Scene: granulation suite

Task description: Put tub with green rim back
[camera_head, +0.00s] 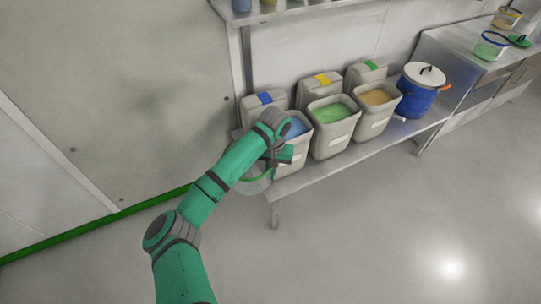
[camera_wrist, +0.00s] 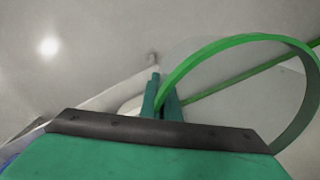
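The tub with the green rim (camera_head: 254,186) is clear and looks empty. In the head view it hangs beside the left end of the low shelf, partly hidden by my arm. In the wrist view its green rim (camera_wrist: 245,39) makes a large arc at the right. My gripper (camera_wrist: 163,92) has its two green fingers close together on the left part of the rim. The tub looks tilted and held off the floor. In the head view my gripper (camera_head: 283,157) is in front of the blue-filled bin, and its fingertips are hard to make out.
The low shelf (camera_head: 345,158) carries open bins with blue (camera_head: 297,128), green (camera_head: 333,113) and tan (camera_head: 377,97) contents, lidded bins behind, and a blue drum (camera_head: 417,98). A steel bench (camera_head: 458,47) at right holds a green-filled tub (camera_head: 489,47) and green lid (camera_head: 520,41). The floor is clear.

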